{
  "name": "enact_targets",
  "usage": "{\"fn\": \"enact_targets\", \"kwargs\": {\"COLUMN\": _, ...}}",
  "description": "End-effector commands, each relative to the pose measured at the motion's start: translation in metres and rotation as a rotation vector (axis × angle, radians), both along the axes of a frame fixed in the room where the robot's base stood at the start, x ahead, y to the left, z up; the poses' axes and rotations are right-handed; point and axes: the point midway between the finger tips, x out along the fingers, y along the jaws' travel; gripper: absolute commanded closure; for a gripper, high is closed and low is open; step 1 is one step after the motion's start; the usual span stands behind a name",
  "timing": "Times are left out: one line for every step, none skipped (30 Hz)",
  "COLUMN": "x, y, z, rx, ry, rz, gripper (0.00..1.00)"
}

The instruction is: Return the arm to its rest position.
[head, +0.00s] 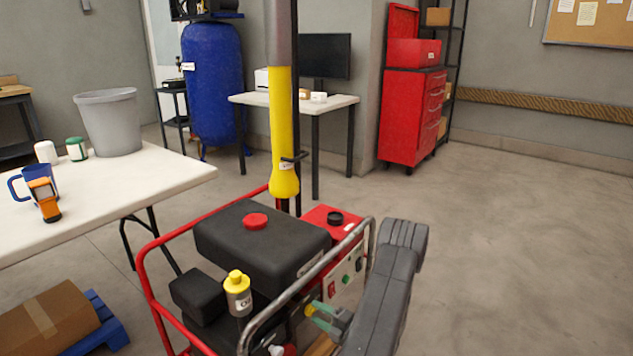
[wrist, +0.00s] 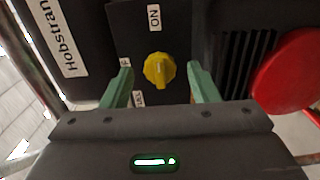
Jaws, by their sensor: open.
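My gripper (head: 315,316) is at the lower right side of the generator in the head view, with its green fingers pointing at the machine. My arm reaches down to it from the right. In the wrist view, my gripper (wrist: 160,68) is open, one finger on each side of a yellow knob (wrist: 159,70). A gap shows between the knob and each finger, and nothing is held. The knob sits on a black plate with an "ON" label above it and partly hidden labels at its left. I cannot tell its setting.
The generator has a black tank (head: 262,240) inside a red and metal tube frame (head: 160,240), close to my arm. A yellow-capped bottle (head: 238,295) stands on it. A red round part (wrist: 288,75) is right of my fingers. Open floor (head: 520,240) lies to the right.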

Motion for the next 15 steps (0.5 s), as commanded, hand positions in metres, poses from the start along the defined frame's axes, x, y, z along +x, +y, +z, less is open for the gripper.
{"fn": "enact_targets", "kwargs": {"x": 0.0031, "y": 0.0054, "z": -0.0006, "rx": -0.001, "ry": -0.001, "rz": 0.003, "gripper": 0.45}}
{"fn": "enact_targets", "kwargs": {"x": 0.0046, "y": 0.0073, "z": -0.0004, "rx": -0.001, "ry": -0.001, "rz": 0.003, "gripper": 0.45}}
{"fn": "enact_targets", "kwargs": {"x": 0.0063, "y": 0.0094, "z": -0.0002, "rx": 0.0, "ry": -0.001, "rz": 0.002, "gripper": 0.45}}
{"fn": "enact_targets", "kwargs": {"x": 0.0073, "y": 0.0106, "z": 0.0, "rx": 0.0, "ry": -0.001, "rz": 0.001, "gripper": 0.45}}
{"fn": "enact_targets", "kwargs": {"x": 0.0081, "y": 0.0117, "z": 0.0001, "rx": 0.0, "ry": -0.001, "rz": 0.001, "gripper": 0.45}}
{"fn": "enact_targets", "kwargs": {"x": 0.0089, "y": 0.0128, "z": 0.0002, "rx": 0.0, "ry": -0.001, "rz": 0.001, "gripper": 0.45}}
{"fn": "enact_targets", "kwargs": {"x": 0.0086, "y": 0.0122, "z": 0.0003, "rx": -0.002, "ry": -0.005, "rz": 0.0, "gripper": 0.45}}
{"fn": "enact_targets", "kwargs": {"x": 0.0086, "y": 0.0119, "z": 0.0004, "rx": -0.003, "ry": -0.006, "rz": 0.0, "gripper": 0.45}}
{"fn": "enact_targets", "kwargs": {"x": 0.0085, "y": 0.0119, "z": 0.0005, "rx": -0.004, "ry": -0.008, "rz": 0.0, "gripper": 0.45}}
{"fn": "enact_targets", "kwargs": {"x": 0.0084, "y": 0.0118, "z": 0.0005, "rx": -0.005, "ry": -0.009, "rz": 0.0, "gripper": 0.45}}
{"fn": "enact_targets", "kwargs": {"x": 0.0084, "y": 0.0118, "z": 0.0005, "rx": -0.005, "ry": -0.009, "rz": 0.0, "gripper": 0.45}}
{"fn": "enact_targets", "kwargs": {"x": 0.0083, "y": 0.0118, "z": 0.0005, "rx": -0.005, "ry": -0.009, "rz": 0.0, "gripper": 0.45}}
{"fn": "enact_targets", "kwargs": {"x": 0.0083, "y": 0.0118, "z": 0.0005, "rx": -0.005, "ry": -0.009, "rz": 0.0, "gripper": 0.45}}
{"fn": "enact_targets", "kwargs": {"x": 0.0083, "y": 0.0118, "z": 0.0004, "rx": -0.005, "ry": -0.009, "rz": 0.0, "gripper": 0.45}}
{"fn": "enact_targets", "kwargs": {"x": 0.0083, "y": 0.0117, "z": 0.0004, "rx": -0.005, "ry": -0.009, "rz": 0.0, "gripper": 0.45}}
